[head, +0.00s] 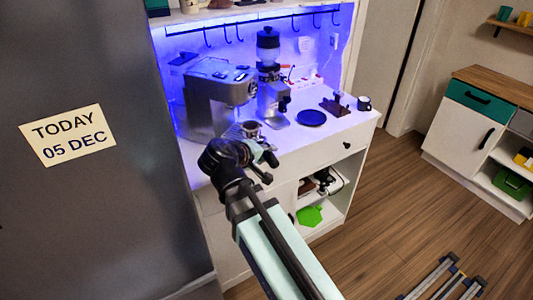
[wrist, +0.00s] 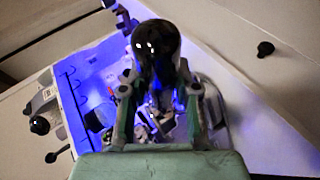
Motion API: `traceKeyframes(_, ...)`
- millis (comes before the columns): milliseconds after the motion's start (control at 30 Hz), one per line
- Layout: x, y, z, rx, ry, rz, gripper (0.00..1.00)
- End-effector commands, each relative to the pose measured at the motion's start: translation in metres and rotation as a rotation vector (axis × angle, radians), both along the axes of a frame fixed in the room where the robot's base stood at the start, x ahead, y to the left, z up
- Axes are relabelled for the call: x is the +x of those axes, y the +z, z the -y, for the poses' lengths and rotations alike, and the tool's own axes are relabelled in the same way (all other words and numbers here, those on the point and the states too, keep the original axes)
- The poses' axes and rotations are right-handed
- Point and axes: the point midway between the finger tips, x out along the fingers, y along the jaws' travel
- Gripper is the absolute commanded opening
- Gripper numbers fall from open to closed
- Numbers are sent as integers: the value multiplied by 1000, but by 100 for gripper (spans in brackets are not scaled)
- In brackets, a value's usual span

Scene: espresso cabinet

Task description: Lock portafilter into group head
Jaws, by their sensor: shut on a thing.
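The espresso machine (head: 218,90) is a silver, boxy unit at the left of the white counter, under blue light. Its group head is on the front underside and I cannot make it out clearly. The portafilter (head: 250,127) shows as a round metal basket just in front of and below the machine, apart from its front panel as far as I can see. My gripper (head: 262,152) is at the counter's front edge, shut on the portafilter's handle. In the wrist view the dark, glossy handle (wrist: 156,48) rises between the fingers of my gripper (wrist: 160,100). The basket is hidden there.
A grinder (head: 268,75) stands right of the machine. A hook rail (head: 260,18) runs above. A grey wall panel (head: 90,200) closes off the left.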

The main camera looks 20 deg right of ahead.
Motion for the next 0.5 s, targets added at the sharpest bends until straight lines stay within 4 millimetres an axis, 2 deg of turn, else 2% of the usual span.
traceKeyframes(300, 0, 1, -1, -10, 2, 9, 0)
traceKeyframes(500, 9, 1, -2, -9, 2, 8, 0)
